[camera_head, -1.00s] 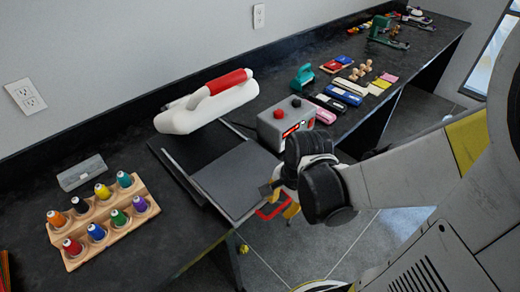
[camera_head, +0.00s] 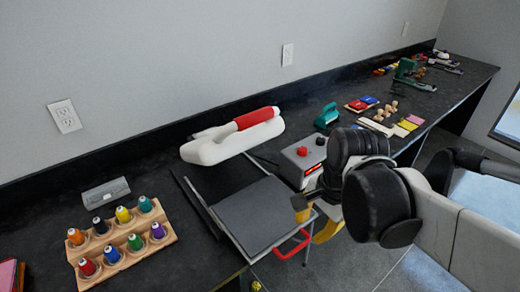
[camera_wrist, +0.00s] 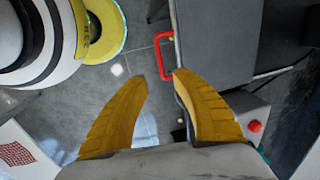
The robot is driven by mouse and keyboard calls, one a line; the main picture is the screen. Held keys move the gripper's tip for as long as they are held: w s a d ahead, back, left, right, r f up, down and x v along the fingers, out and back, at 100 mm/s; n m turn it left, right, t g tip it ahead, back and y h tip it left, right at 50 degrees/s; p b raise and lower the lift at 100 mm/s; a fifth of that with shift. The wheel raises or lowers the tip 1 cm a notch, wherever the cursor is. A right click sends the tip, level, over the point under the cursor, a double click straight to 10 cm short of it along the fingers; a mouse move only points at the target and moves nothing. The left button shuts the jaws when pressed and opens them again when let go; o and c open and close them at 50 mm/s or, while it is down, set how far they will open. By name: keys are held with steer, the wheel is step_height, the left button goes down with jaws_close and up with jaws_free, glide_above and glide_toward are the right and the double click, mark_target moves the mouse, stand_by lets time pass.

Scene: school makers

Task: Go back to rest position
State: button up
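My gripper (camera_wrist: 160,76) shows in the wrist view with its two yellow fingers apart and nothing between them. In the head view my gripper (camera_head: 328,231) is mostly hidden behind my dark wrist joints; a yellow finger shows below them, at the front of the bench. A press-like machine stands there, with a grey plate (camera_head: 258,214), a red pull handle (camera_head: 292,244) and a grey control box (camera_head: 303,155) with a red button. In the wrist view the red handle (camera_wrist: 163,54) is beyond the fingertips, apparently untouched.
The black bench (camera_head: 160,262) runs along the wall. A wooden rack (camera_head: 125,245) of colored thread spools is at left. A white, red-gripped arm (camera_head: 234,136) lies behind the plate. Several small tools and colored pads are farther right. Open floor lies in front.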

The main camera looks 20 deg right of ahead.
steer(key=w+a+r+n+t, duration=0.3)
steer(key=a+r+n+t, duration=0.1)
steer(key=n, duration=1)
steer(key=shift+w+a+r+t+h, duration=0.25)
steer(key=shift+a+t+h, duration=0.05)
steer(key=shift+a+t, duration=0.35)
steer(key=shift+d, duration=0.1)
